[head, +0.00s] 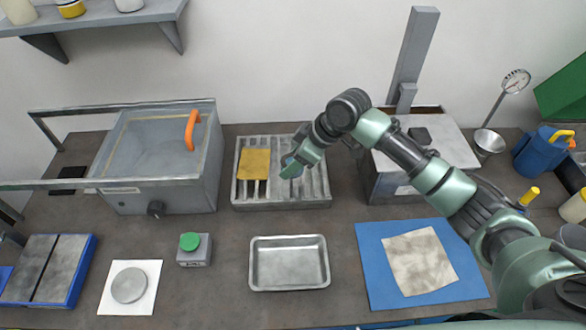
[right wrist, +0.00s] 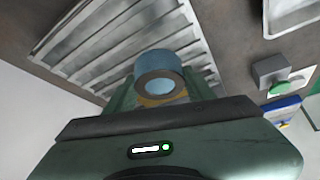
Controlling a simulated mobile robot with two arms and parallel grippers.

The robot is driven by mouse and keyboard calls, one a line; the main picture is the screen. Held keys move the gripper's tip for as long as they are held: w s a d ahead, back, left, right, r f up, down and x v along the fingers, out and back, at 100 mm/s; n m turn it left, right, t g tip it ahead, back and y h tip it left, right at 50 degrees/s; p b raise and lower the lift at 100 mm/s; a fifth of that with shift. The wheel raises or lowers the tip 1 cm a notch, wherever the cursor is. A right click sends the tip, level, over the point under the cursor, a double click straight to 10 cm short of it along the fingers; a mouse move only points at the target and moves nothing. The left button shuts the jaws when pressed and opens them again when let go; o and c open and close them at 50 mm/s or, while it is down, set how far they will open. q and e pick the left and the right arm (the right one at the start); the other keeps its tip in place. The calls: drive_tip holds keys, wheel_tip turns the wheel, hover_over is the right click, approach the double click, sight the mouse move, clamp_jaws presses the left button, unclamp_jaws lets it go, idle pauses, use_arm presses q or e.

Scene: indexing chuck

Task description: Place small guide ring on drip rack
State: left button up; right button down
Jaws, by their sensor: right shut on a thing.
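The small guide ring (right wrist: 160,68) is a short blue cylinder with a round hole, and it shows in the right wrist view between my fingers. My right gripper (head: 288,167) is shut on it, over the middle of the drip rack. The drip rack (head: 318,188) is a grey slatted metal tray at the back centre; its slats also show in the right wrist view (right wrist: 85,57). In the head view the gripper mostly hides the ring. I cannot tell whether the ring touches the slats. My left gripper is not in view.
A yellow cloth (head: 254,163) lies on the rack's left part. A tank with a clear lid (head: 155,150) stands left of the rack, and a grey block-shaped stand (head: 412,165) is right. An empty metal tray (head: 289,282) lies in front. The rack's right slats are bare.

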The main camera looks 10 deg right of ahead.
wheel_tip(320, 180, down, 4)
drive_tip(key=shift+r+p, duration=0.25)
drive_tip(key=shift+p, duration=0.1)
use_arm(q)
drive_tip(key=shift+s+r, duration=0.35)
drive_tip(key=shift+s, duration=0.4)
use_arm(e)
drive_tip(key=shift+f, duration=0.15)
drive_tip(key=shift+f, duration=0.15)
drive_tip(key=c, duration=0.6)
unclamp_jaws()
drive_tip(key=shift+o, duration=0.2)
drive_tip(key=shift+s, duration=0.1)
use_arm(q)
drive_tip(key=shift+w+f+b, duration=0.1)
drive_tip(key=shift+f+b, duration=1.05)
use_arm(e)
drive_tip(key=v, duration=1.2)
